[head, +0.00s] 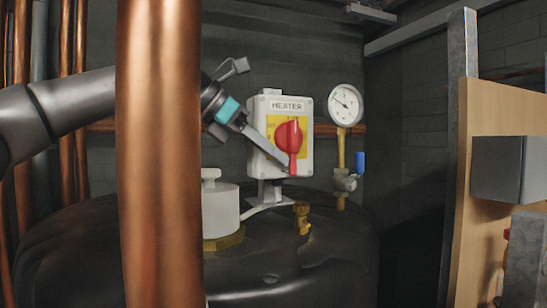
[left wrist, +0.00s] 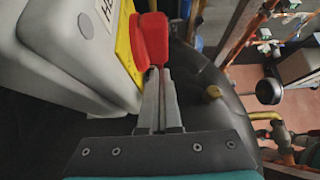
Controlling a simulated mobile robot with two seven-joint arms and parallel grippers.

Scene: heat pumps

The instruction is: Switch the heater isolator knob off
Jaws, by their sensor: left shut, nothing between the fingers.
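The heater isolator is a pale grey box (head: 302,162) with a "HEATER" label and a yellow plate, above the black tank. Its red knob (head: 288,133) has its handle pointing down. In the left wrist view the knob (left wrist: 152,38) is just beyond my fingertips. My left gripper (head: 284,169) comes in from the left across the box front, with its tips by the lower end of the knob handle. Its fingers (left wrist: 161,76) are shut with nothing between them. I cannot tell whether they touch the knob. My right gripper is not in view.
A thick copper pipe (head: 158,150) stands in front of my left arm. A pressure gauge (head: 345,105) and a blue-handled valve (head: 346,181) are right of the box. A white cylinder (head: 219,211) and a brass fitting (head: 301,217) sit on the black tank (head: 330,262).

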